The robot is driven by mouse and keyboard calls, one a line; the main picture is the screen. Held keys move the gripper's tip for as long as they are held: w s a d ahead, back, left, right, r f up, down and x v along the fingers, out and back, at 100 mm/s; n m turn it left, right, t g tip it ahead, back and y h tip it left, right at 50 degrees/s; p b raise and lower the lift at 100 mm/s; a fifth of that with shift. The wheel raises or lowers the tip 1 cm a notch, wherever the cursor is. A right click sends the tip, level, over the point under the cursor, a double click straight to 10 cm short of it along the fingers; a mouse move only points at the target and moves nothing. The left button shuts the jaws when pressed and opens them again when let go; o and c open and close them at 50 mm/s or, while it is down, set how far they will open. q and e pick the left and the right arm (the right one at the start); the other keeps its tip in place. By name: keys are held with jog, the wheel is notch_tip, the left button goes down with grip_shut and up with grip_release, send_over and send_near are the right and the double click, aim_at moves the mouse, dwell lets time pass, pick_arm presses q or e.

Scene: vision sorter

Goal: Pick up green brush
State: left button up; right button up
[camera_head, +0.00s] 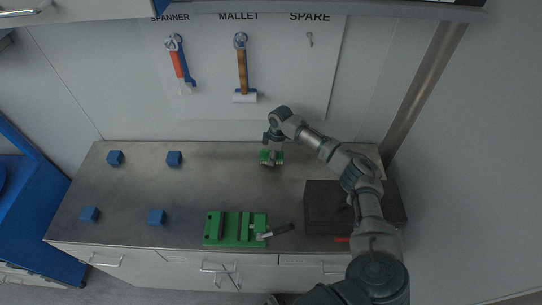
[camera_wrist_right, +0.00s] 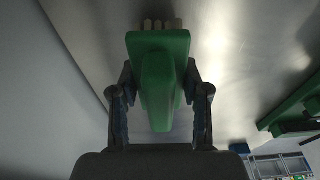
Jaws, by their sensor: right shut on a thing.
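The green brush (camera_head: 272,157) is at the back of the metal counter, right of the middle. In the wrist view the green brush (camera_wrist_right: 160,75) fills the middle, with pale bristle tufts at its far end. My right gripper (camera_head: 271,148) is over the brush in the head view. In the wrist view the fingers of my right gripper (camera_wrist_right: 160,100) are on both sides of the brush's green handle and shut on it. Whether the brush touches the counter I cannot tell. My left gripper is not in view.
Several blue cubes (camera_head: 174,158) stand on the left of the counter (camera_head: 190,190). A green vise (camera_head: 235,228) with a grey handle is at the front. A dark box (camera_head: 325,205) is at the right, under my arm. A spanner (camera_head: 180,62) and mallet (camera_head: 243,70) hang behind.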

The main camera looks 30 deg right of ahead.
notch_tip(320, 180, up, 3)
jog(key=shift+a+f+p, duration=0.1)
jog(key=shift+a+p, duration=0.05)
jog(key=shift+p, duration=1)
jog(key=s+a+p, duration=0.1)
jog(key=a+p, duration=0.1)
jog(key=p, duration=0.1)
jog(key=s+a+p, duration=0.2)
jog(key=s+a+r+p, duration=0.1)
jog(key=a+p, duration=0.1)
jog(key=p, duration=0.1)
jog(key=shift+s+a+p, duration=0.35)
jog(key=shift+a, duration=0.05)
jog(key=s+a, duration=0.4)
jog(key=a, duration=0.1)
jog(key=shift+f, duration=0.1)
jog(key=shift+s+a, duration=0.35)
jog(key=shift+a, duration=0.4)
jog(key=o, duration=0.6)
jog(key=shift+d+r, duration=0.15)
jog(key=shift+r, duration=0.05)
jog(key=c, duration=0.4)
